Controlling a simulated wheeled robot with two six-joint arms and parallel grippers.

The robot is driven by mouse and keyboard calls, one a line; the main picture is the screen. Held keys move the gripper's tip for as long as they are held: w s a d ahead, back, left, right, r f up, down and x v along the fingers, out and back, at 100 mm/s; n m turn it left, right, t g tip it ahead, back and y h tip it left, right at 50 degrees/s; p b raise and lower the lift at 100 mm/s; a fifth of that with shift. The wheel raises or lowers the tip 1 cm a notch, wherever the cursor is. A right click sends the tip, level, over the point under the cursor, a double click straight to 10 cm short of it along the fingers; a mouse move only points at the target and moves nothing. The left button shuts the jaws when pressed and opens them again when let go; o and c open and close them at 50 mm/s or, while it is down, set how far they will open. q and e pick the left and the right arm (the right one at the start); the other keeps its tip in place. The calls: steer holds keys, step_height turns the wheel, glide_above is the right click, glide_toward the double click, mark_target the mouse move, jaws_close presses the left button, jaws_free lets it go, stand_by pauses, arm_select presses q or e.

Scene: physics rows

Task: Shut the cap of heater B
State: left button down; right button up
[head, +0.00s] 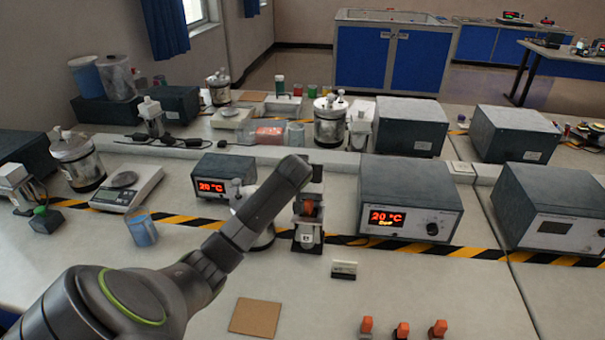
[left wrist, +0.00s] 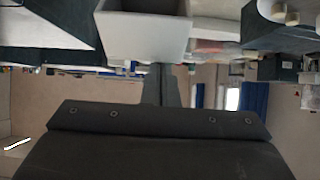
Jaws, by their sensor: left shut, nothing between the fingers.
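No heater in view carries a readable B, so I cannot tell which one it is. A small heater box (head: 210,185) reading 20 °C stands left of my arm, and a larger one (head: 410,205) reading 20 °C stands right of it. A small upright device (head: 308,235) with an orange part stands just beyond my arm's end; its upper part meets dark shapes I cannot separate from my gripper. A capped vessel (head: 262,238) is partly hidden behind my arm. My left gripper is shut and empty in the left wrist view (left wrist: 160,85). My right gripper is not in view.
A black-and-white label block (head: 343,270), a brown square pad (head: 255,317) and three orange-topped pieces (head: 403,330) are at the front. A blue cup (head: 142,232) and a scale (head: 125,190) stand at left. The front bench is otherwise mostly clear.

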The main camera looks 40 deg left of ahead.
mark_target(303, 190)
arm_select(q)
steer(key=s+d+f+t+y+b, duration=0.1)
steer(key=s+t+b, duration=0.1)
steer(key=b, duration=0.3)
steer(key=s+d+f+t+y+b, duration=0.1)
steer(key=s+f+t+b, duration=0.1)
steer(key=b, duration=0.3)
steer(key=s+d+f+t+y+b, duration=0.1)
steer(key=s+f+t+y+b, duration=0.1)
steer(key=b, duration=0.3)
steer(key=shift+s+d+f+t+b, duration=0.1)
steer(key=shift+s+d+t+b, duration=0.2)
steer(key=shift+t, duration=0.2)
steer(key=shift+s+d+f+b, duration=0.35)
steer(key=shift+s+f+b, duration=0.35)
steer(key=shift+b, duration=0.55)
steer(key=shift+f, duration=0.2)
